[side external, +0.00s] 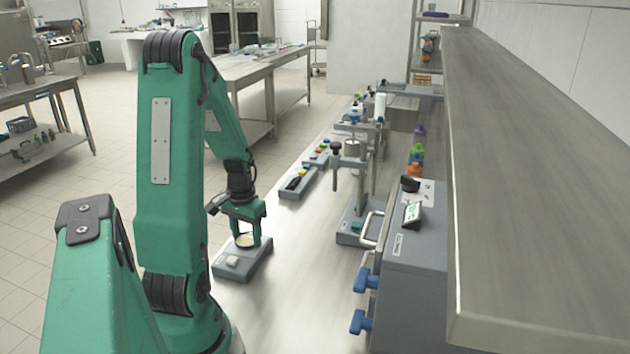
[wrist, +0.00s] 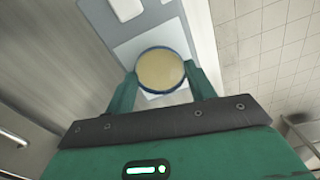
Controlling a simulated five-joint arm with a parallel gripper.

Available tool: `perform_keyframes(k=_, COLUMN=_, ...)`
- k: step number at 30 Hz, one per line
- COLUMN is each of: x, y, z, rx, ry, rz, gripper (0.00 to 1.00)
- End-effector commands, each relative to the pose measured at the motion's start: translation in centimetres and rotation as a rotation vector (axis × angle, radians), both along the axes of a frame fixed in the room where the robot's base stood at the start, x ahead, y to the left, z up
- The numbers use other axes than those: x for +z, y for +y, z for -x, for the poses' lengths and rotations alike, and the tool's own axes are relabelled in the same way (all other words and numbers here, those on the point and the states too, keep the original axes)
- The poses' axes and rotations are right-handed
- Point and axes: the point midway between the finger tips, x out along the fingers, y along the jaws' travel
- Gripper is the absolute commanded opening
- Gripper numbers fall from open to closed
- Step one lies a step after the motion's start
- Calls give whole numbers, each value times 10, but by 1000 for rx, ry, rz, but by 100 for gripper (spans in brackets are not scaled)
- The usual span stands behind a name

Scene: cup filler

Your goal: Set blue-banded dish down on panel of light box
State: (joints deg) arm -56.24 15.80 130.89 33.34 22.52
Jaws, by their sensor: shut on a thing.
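The blue-banded dish (wrist: 161,70) is round, with a tan inside and a dark blue rim band. My gripper (wrist: 160,88) is shut on it, one green finger on each side. In the side external view my gripper (side external: 246,236) points down over the light box (side external: 257,266), and the dish (side external: 245,241) shows as a pale disc between the fingers. The light box is grey, with a white panel (wrist: 125,55) partly hidden under the dish in the wrist view. The dish is over the panel; I cannot tell whether it touches.
Behind the light box lies a grey tray (side external: 299,183) with coloured items. A clamp stand (side external: 352,190) and a grey machine with blue handles (side external: 415,265) stand to the right. Bare bench (side external: 300,270) lies between.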

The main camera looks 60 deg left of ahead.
Motion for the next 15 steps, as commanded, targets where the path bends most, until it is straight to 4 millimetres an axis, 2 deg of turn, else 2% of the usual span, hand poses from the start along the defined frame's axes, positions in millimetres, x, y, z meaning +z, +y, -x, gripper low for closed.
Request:
perform_keyframes(k=8, x=-3, y=0, z=0, rx=0, ry=1, rz=1, gripper=33)
perform_keyframes(k=9, x=-3, y=0, z=0, rx=0, ry=0, rz=0, gripper=58)
perform_keyframes(k=12, x=-3, y=0, z=0, rx=0, ry=0, rz=0, gripper=76)
perform_keyframes(k=15, x=-3, y=0, z=0, rx=0, ry=0, rz=0, gripper=76)
